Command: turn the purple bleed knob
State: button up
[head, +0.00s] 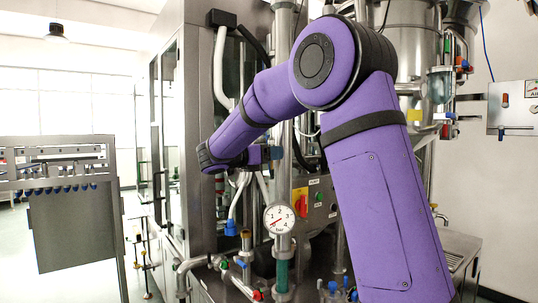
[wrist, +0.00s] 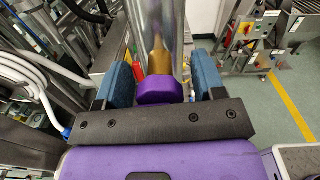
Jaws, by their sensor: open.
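The purple bleed knob (wrist: 160,90) shows in the wrist view, at the base of a brass-coloured stem in front of an upright metal pipe. My gripper (wrist: 162,76) is open, with one blue finger pad on each side of the knob. Gaps show between the pads and the knob, so it is not gripped. In the head view my purple arm reaches left and down to the upright piping. The wrist end is small there, and I cannot clearly tell the knob from my gripper.
A round pressure gauge (head: 278,218) is on the pipe below my wrist. A control box with a red switch (head: 301,205) stands close behind. White hoses (wrist: 35,75) run at the left of the wrist view. A steel frame (head: 75,200) stands at far left.

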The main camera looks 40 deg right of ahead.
jog(key=c, duration=0.9)
jog(key=shift+m, duration=0.3)
jog(key=m, duration=0.4)
jog(key=shift+f+m, duration=0.1)
jog(key=shift+m, duration=0.2)
jog(key=m, duration=0.4)
jog(key=shift+m, duration=0.3)
jog(key=m, duration=0.3)
jog(key=shift+f, duration=0.1)
jog(key=m, duration=1.1)
